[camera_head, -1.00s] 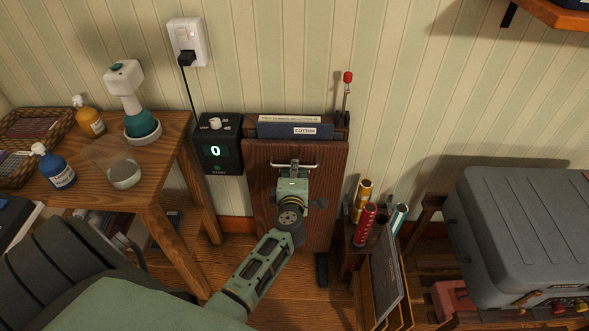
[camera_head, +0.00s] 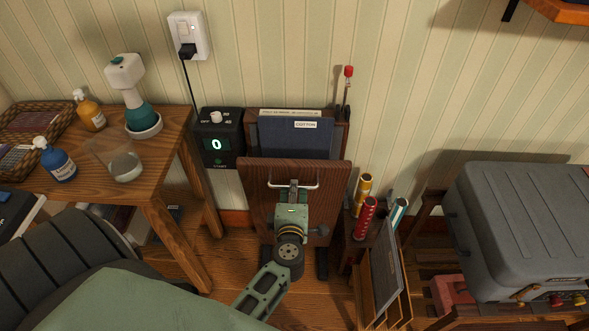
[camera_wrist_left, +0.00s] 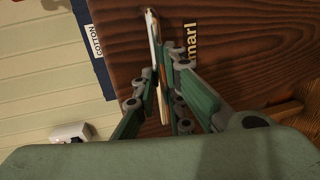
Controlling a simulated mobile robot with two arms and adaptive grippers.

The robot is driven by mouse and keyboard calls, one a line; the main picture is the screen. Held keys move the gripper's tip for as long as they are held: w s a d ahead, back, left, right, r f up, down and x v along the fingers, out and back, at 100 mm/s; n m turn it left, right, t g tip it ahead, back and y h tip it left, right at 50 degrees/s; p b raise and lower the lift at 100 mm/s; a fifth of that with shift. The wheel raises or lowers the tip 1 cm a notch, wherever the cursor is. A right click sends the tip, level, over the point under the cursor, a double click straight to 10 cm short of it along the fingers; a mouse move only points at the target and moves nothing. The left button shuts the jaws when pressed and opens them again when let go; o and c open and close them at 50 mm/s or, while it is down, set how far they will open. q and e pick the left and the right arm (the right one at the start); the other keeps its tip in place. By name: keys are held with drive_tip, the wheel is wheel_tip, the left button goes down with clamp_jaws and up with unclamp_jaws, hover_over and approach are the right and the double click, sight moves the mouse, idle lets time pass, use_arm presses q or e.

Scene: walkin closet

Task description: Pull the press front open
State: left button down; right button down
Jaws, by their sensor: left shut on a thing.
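The press front (camera_head: 258,200) is a dark brown wooden panel in the middle of the head view. Its top edge tilts out from the press body, and a dark blue pad (camera_head: 294,138) labelled "COTTON" shows in the gap behind it. A metal bar handle (camera_head: 310,185) runs across the panel's upper part. My left gripper (camera_head: 293,188) is shut on the handle. The left wrist view shows the fingers (camera_wrist_left: 160,85) closed around the bar, close to the wood (camera_wrist_left: 250,45), where lettering "marl" is partly seen. My right gripper is not in view.
A black control box (camera_head: 220,140) showing 0 is left of the press. A wooden table (camera_head: 160,185) with bottles and a steamer stands further left. A red-knobbed lever (camera_head: 348,75) rises behind. Rolls (camera_head: 365,215) and a grey case (camera_head: 520,220) are to the right.

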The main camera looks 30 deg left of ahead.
use_arm(q)
drive_tip(key=s, duration=0.1)
drive_tip(key=s+d+f, duration=0.1)
drive_tip(key=s+d, duration=0.1)
drive_tip(key=s, duration=0.1)
drive_tip(key=shift+d+f+b, duration=0.2)
drive_tip(key=shift+f+b, duration=0.1)
drive_tip(key=shift+f, duration=0.05)
drive_tip(key=c, duration=1.8)
unclamp_jaws()
drive_tip(key=shift+w+a, duration=0.1)
drive_tip(key=shift+w, duration=0.15)
drive_tip(key=shift+r, duration=0.15)
